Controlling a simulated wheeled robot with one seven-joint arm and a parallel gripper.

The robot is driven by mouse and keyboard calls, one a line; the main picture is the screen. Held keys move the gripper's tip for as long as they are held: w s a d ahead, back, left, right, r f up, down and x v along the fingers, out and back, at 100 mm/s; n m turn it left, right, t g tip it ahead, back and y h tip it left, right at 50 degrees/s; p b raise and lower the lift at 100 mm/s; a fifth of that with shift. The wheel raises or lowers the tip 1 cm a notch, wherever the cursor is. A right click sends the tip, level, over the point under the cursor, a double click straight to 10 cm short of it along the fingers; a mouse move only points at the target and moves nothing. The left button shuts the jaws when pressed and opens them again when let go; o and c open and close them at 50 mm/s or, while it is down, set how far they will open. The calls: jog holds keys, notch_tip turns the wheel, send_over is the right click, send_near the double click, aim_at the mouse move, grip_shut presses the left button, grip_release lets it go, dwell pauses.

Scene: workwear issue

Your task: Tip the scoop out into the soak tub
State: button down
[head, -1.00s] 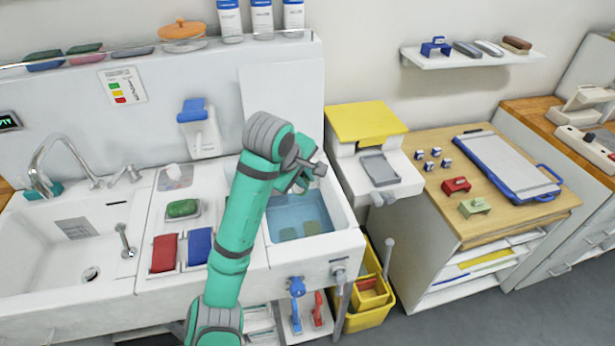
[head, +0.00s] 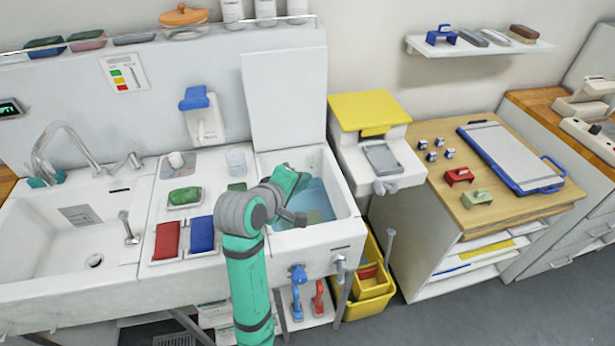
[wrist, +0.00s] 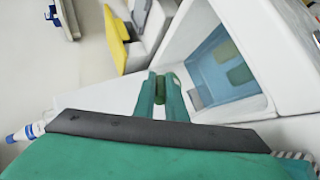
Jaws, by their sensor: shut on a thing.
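The soak tub (head: 346,232) is the right-hand basin with blue water in it. It also shows at the upper right of the wrist view (wrist: 262,103), with green pieces in the water. My gripper (head: 288,180) is over the tub's left and back part in the head view. In the wrist view my gripper (wrist: 160,88) is shut on a small dark green piece (wrist: 160,82), which looks like the handle of the scoop. The scoop's bowl and any contents cannot be made out. My arm hides part of the tub.
A white unit with a yellow lid (head: 368,107) stands right of the tub. Left of it are a clear cup (head: 236,160), a green soap-like block (head: 184,196), red (head: 168,240) and blue (head: 202,234) pads, and an empty sink (head: 60,250). A tall white panel (head: 284,100) rises behind.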

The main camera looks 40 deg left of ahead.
jog(key=shift+s+f+t, duration=0.25)
jog(key=shift+f+t, duration=0.05)
jog(key=f+t, duration=0.1)
jog(key=t, duration=0.1)
jog(key=s+f+t, duration=0.1)
jog(key=t, duration=0.1)
jog(key=shift+d+y, duration=0.2)
jog(key=shift+y, duration=0.2)
jog(key=shift+s, duration=0.1)
